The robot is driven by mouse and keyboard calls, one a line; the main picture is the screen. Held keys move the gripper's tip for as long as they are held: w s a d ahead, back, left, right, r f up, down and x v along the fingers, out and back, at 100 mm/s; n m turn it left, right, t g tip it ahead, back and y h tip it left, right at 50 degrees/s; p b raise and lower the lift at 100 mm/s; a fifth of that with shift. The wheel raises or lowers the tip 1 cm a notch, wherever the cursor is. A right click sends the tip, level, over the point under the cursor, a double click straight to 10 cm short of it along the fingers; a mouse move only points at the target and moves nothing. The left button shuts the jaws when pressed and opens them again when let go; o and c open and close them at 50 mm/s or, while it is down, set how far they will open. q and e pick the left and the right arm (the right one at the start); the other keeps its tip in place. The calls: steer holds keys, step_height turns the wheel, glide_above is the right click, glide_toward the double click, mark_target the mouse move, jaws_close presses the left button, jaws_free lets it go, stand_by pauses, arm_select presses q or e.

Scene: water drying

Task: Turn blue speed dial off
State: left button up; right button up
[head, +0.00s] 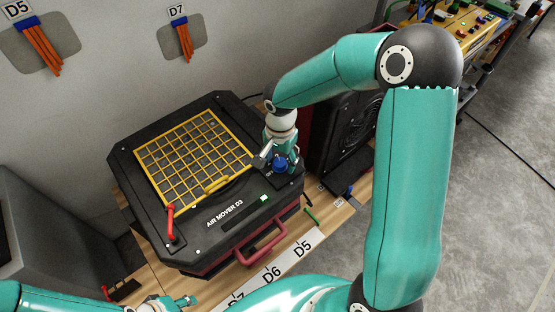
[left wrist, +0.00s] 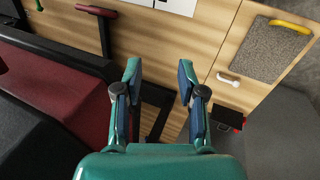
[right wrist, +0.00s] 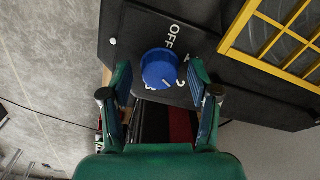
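The blue speed dial (head: 281,165) sits on the right corner of the black air mover (head: 190,232), labelled AIR MOVER D3. In the right wrist view the blue dial (right wrist: 160,68) shows close, with a white mark on its lower right part and the word OFF above it. My right gripper (head: 274,160) is at the dial; in the right wrist view its open fingers (right wrist: 160,85) stand on either side, with gaps beside the dial. My left gripper (head: 190,300) is low at the bottom of the head view; its fingers (left wrist: 158,78) are apart and empty.
A yellow grille (head: 195,150) and a red lever (head: 171,222) are on the air mover's top. A dark red handle (head: 262,243) is on its front. A black fan unit (head: 345,130) stands close to its right. A label strip (head: 285,268) lies along the wooden surface.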

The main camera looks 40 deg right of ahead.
steer(key=c, duration=0.8)
steer(key=shift+a, duration=0.4)
steer(key=shift+c, duration=0.8)
steer(key=shift+d, duration=0.35)
